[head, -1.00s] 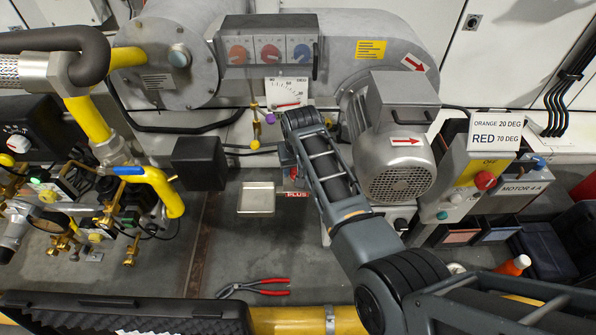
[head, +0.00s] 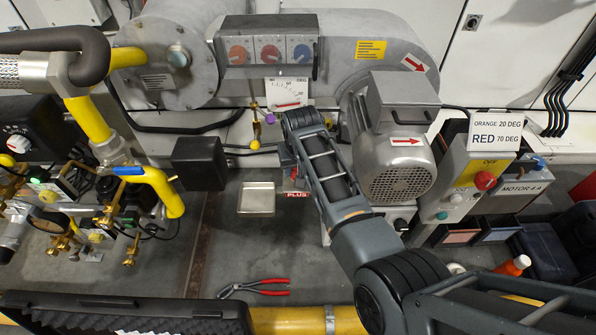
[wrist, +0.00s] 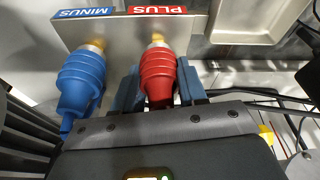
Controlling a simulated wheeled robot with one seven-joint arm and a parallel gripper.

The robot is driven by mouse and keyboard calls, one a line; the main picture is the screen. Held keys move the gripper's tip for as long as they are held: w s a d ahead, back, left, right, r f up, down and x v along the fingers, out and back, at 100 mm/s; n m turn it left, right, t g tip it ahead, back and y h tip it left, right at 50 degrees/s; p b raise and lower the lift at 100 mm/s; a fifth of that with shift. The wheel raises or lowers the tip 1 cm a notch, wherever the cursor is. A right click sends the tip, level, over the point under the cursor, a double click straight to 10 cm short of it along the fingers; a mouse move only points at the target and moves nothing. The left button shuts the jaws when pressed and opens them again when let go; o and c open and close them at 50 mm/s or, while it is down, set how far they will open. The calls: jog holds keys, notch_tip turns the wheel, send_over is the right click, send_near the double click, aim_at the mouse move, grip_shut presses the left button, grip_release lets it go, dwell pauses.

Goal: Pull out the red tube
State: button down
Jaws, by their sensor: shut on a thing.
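The red tube (wrist: 158,76) is a ribbed red sleeve in the wrist view. Its far end sits at a brass fitting (wrist: 158,43) below the red PLUS label (wrist: 157,10). My gripper (wrist: 157,88) is shut on the red tube, with a blue-grey finger on each side. The near end of the tube is hidden by the gripper body.
A blue ribbed tube (wrist: 80,82) hangs close to the left of my gripper, under the MINUS label (wrist: 84,13). A metal tray (head: 257,198) and red-handled pliers (head: 254,288) lie nearby. The motor (head: 395,150) stands right of my arm.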

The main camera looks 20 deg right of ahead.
jog(key=shift+r+p, duration=1.65)
jog(key=shift+p, duration=0.15)
dwell(0.6)
notch_tip(320, 180, up, 4)
jog(key=p, duration=0.4)
jog(key=shift+f, duration=0.1)
jog(key=shift+f+b, duration=0.1)
jog(key=shift+b, duration=0.2)
